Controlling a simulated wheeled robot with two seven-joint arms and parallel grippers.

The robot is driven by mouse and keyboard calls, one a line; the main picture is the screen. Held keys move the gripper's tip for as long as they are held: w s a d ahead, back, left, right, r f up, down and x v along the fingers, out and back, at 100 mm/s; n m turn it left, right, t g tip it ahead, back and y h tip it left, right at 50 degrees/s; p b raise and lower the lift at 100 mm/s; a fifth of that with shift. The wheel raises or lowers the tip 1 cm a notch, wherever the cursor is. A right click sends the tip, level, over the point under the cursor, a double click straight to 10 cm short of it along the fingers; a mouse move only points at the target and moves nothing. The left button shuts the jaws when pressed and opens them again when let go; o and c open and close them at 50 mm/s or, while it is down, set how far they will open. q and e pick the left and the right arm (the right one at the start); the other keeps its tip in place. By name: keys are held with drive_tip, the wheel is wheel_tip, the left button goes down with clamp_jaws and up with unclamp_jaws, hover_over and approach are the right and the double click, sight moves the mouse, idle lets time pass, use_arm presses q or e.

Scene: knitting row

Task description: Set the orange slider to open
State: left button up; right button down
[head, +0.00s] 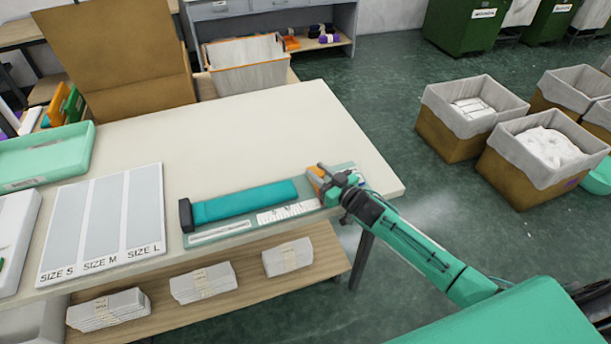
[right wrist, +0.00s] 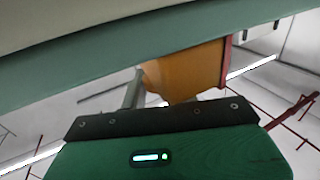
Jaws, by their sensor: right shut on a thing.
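The measuring device, a pale green board (head: 344,169) with a ruler scale (head: 288,212), lies near the front right of the table. A teal block (head: 238,204) with a dark end piece at its left lies along it. The orange slider (head: 317,172) is at the right part of the board, partly hidden by my right gripper (head: 327,184). In the right wrist view the orange slider (right wrist: 185,72) has a red edge and sits at the fingers. My right gripper is shut on it. My left gripper is not in view.
A size board (head: 103,225) marked S, M and L lies left of the device, with a green tray (head: 48,160) behind it. White bundles sit on the shelf (head: 240,298) below. The table's back middle (head: 260,125) is clear. Lined boxes (head: 455,135) stand on the floor at right.

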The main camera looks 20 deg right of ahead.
drive_tip(key=shift+d, duration=0.5)
drive_tip(key=c, duration=1.5)
unclamp_jaws()
drive_tip(key=o, duration=0.4)
drive_tip(key=shift+d, duration=0.15)
drive_tip(key=shift+s, duration=0.1)
drive_tip(key=shift+s+f, duration=0.1)
drive_tip(key=shift+s, duration=0.1)
drive_tip(key=b+v, duration=0.3)
drive_tip(key=v, duration=1)
drive_tip(key=shift+d, duration=0.2)
